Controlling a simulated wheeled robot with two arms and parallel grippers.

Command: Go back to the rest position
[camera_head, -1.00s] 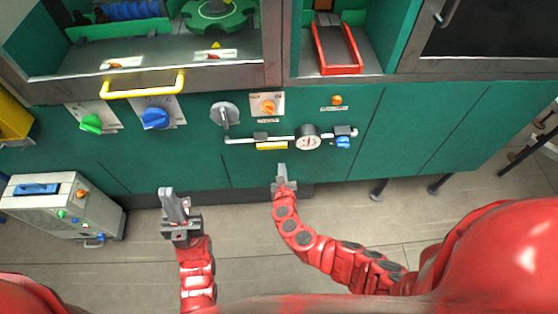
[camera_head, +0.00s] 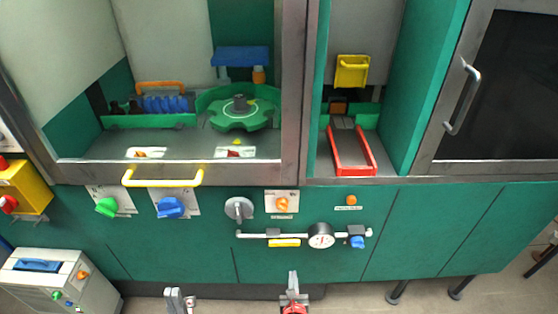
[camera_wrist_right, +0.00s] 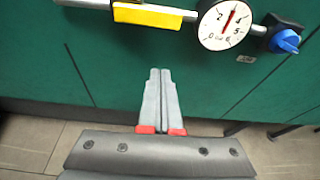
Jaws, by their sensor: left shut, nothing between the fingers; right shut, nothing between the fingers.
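My left gripper (camera_head: 179,299) is at the bottom edge of the head view, in front of the green cabinet (camera_head: 190,255). It is shut and empty. My right gripper (camera_head: 292,282) is at the bottom middle of the head view, below the gauge pipe, also shut and empty. In the right wrist view its two grey fingers (camera_wrist_right: 158,90) lie side by side with nothing between them. Both grippers look apart from the panel and its controls. Most of both arms is below the head view.
A pipe with a round gauge (camera_head: 321,235) and a blue valve (camera_head: 357,242) runs across the panel. Left are a yellow handle (camera_head: 162,181), a green knob (camera_head: 107,207) and a blue knob (camera_head: 171,208). A grey box (camera_head: 50,283) stands on the floor at left. A red chute (camera_head: 351,165) sits in the right bay.

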